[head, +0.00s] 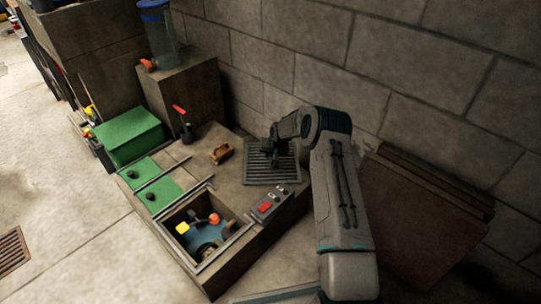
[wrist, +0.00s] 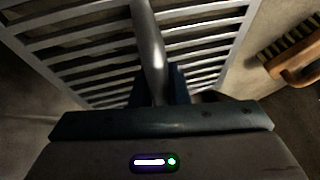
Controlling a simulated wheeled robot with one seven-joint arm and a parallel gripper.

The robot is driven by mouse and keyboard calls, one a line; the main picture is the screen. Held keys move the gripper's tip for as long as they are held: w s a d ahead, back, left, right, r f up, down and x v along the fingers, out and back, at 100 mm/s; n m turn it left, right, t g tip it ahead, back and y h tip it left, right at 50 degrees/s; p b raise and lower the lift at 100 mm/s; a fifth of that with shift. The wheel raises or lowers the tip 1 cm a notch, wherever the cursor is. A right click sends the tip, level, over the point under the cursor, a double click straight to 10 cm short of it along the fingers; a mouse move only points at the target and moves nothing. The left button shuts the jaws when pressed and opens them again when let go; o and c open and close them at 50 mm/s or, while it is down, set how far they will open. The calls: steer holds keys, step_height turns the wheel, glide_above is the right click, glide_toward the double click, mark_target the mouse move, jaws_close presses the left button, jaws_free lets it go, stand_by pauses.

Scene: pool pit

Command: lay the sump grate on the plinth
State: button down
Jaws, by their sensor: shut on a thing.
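The sump grate (head: 284,168) is a grey slatted square at the back right of the low concrete block (head: 230,190), beside the wall. It fills much of the wrist view (wrist: 215,62). My gripper (head: 270,155) is above the grate, shut on its rounded metal handle (wrist: 148,45). The fingertips are partly hidden behind the gripper body in the wrist view. I cannot tell whether the grate rests on the block or hangs just above it. A taller concrete block (head: 190,100) stands behind to the left; I cannot tell which block is the plinth.
A wooden brush (head: 222,153) lies left of the grate. An open pit (head: 205,222) holds a yellow and an orange part. A red-button box (head: 268,206), green covers (head: 158,194) and a red-handled valve (head: 183,120) surround it. Boards (head: 420,210) lean at right.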

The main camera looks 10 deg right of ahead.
steer(key=c, duration=1.4)
jaws_free()
